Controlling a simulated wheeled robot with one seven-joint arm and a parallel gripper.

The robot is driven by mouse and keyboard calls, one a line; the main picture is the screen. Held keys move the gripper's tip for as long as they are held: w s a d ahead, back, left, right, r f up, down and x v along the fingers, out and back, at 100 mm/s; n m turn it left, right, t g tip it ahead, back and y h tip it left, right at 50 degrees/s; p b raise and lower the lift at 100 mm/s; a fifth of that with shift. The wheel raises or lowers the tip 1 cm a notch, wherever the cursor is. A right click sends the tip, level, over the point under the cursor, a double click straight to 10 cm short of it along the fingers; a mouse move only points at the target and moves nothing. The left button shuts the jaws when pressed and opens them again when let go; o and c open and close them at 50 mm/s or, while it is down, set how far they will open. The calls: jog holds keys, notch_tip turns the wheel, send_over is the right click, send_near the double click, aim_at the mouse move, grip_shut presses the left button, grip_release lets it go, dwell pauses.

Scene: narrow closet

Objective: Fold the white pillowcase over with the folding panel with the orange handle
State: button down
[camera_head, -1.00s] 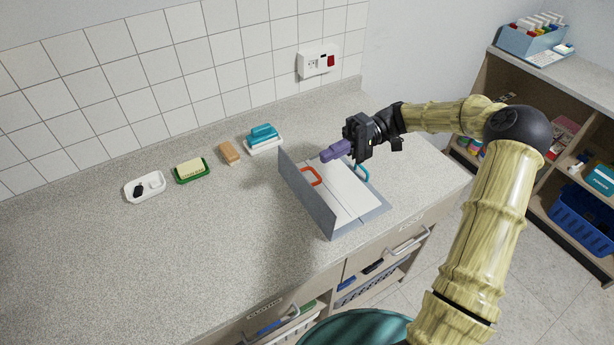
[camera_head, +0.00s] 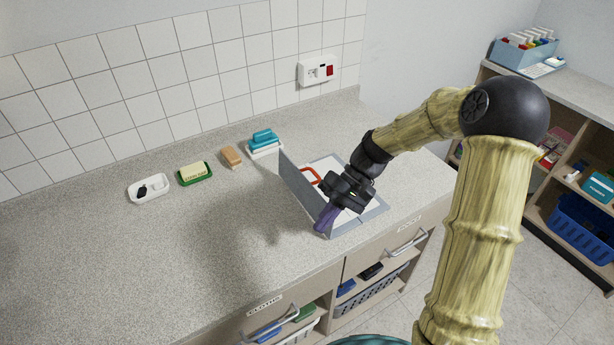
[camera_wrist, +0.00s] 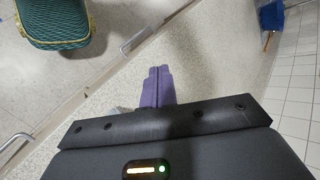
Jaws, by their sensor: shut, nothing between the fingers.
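The folding panel (camera_head: 298,188) is a grey plate standing steeply up along the left side of the grey folding board (camera_head: 374,213). Its orange handle (camera_head: 312,174) shows at its right side. The white pillowcase (camera_head: 346,216) lies flat on the board, partly hidden by my gripper and the panel. My gripper (camera_head: 322,222) has purple fingers, shut and empty, pointing down near the panel's front end; I cannot tell whether they touch it. The closed fingers also show in the wrist view (camera_wrist: 158,85), above the speckled counter.
A teal brush (camera_head: 264,138) on a white dish, a tan block (camera_head: 231,156), a green dish (camera_head: 195,178) and a white dish (camera_head: 149,188) line the counter's back. A wall socket (camera_head: 317,71) is behind. The counter's left is clear; drawers (camera_head: 285,310) are below its front edge.

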jog(key=s+d+f+m+t+h+b, duration=0.2)
jog(key=s+d+f+t+h+b, duration=0.2)
jog(key=s+d+t+h, duration=0.3)
jog(key=s+d+t+b, duration=0.1)
jog(key=s+d, duration=0.1)
jog(key=d, duration=0.1)
jog(key=shift+d+b, duration=0.3)
jog(key=shift+b, duration=0.1)
jog(key=shift+w, duration=0.2)
jog(key=shift+a+f, duration=0.1)
